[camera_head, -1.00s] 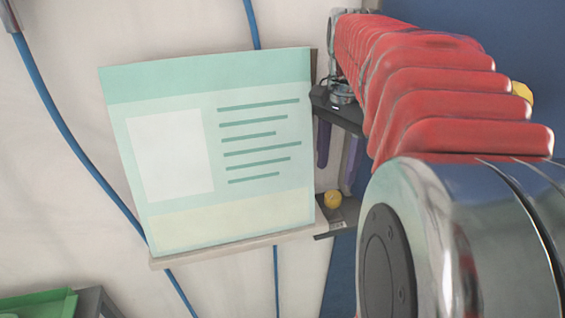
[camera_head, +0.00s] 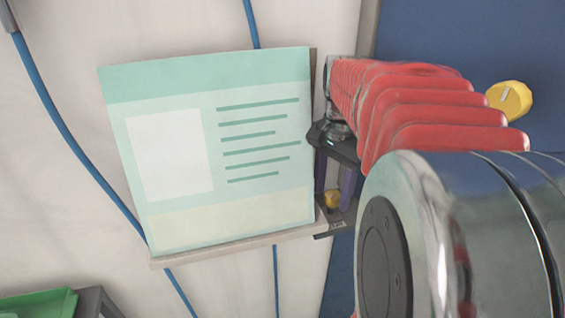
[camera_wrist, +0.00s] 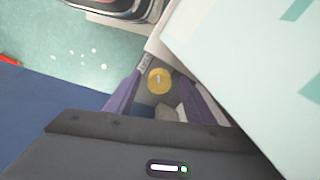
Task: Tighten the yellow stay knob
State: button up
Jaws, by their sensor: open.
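One yellow knob (camera_head: 332,198) sits on a small dark bracket (camera_head: 338,229) at the lower right corner of the green-and-white board. It also shows as a round yellow face with a small pale mark in the wrist view (camera_wrist: 159,81). My gripper (camera_head: 333,205) is open, its two purple fingers pointing down at this knob. In the wrist view the fingers lie on either side of the knob, with gaps; I cannot tell whether either touches. A second yellow knob (camera_head: 510,100) with a pale mark stands at the right, against blue. Which one is the stay knob is not marked.
The board (camera_head: 210,150) stands on a pale ledge (camera_head: 230,247), close left of my gripper. Blue cables hang on the pale wall. A green bin (camera_head: 38,304) is at lower left. My red and chrome arm covers much of the right side.

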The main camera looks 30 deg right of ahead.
jog(key=shift+c, duration=0.7)
jog(key=c, duration=0.9)
jog(key=shift+m, duration=0.4)
jog(key=shift+w+m, duration=0.15)
jog(key=shift+m, duration=2.45)
jog(key=o, duration=1)
jog(key=shift+o, duration=0.2)
